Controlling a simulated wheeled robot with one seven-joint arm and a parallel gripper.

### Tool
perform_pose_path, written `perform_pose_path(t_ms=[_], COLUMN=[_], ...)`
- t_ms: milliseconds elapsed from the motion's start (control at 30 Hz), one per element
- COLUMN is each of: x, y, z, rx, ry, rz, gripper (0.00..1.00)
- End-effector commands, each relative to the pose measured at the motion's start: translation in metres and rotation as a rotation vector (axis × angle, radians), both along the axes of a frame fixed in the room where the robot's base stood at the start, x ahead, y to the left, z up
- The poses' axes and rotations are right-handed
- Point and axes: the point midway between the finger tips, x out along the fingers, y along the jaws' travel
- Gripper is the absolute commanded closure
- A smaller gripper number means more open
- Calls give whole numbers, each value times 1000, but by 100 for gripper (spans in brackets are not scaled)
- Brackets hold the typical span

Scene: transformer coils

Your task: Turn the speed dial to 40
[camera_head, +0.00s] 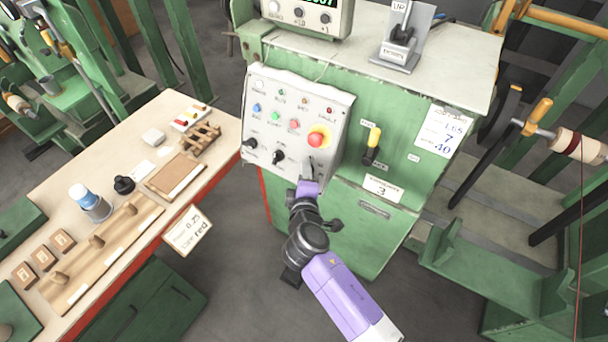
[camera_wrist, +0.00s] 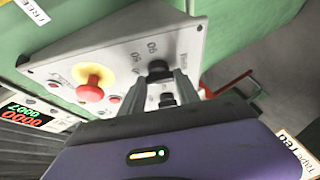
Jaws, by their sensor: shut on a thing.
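The speed dial (camera_wrist: 158,67) is a black knob on the white sloped control panel (camera_wrist: 120,50). Numbers are printed around it, but I cannot read its pointer. My gripper (camera_wrist: 167,78) is shut on the dial, its grey fingers at the knob in the wrist view. In the head view my gripper (camera_head: 307,174) reaches the lower right of the panel and hides the dial.
A red emergency button on a yellow base (camera_head: 317,138) stands out just above my gripper. Black knobs (camera_head: 278,157) sit to its left. A yellow-handled lever (camera_head: 373,143) is to the right. A workbench (camera_head: 80,150) stands at left.

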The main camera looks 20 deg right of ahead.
Motion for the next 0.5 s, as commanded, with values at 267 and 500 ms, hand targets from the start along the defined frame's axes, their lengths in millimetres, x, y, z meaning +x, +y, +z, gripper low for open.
perform_pose_path(t_ms=[267, 500], x=[0, 0], y=[1, 1], z=[-1, -1], rx=[-1, 0], ry=[1, 1], rz=[3, 1], gripper=[56, 40])
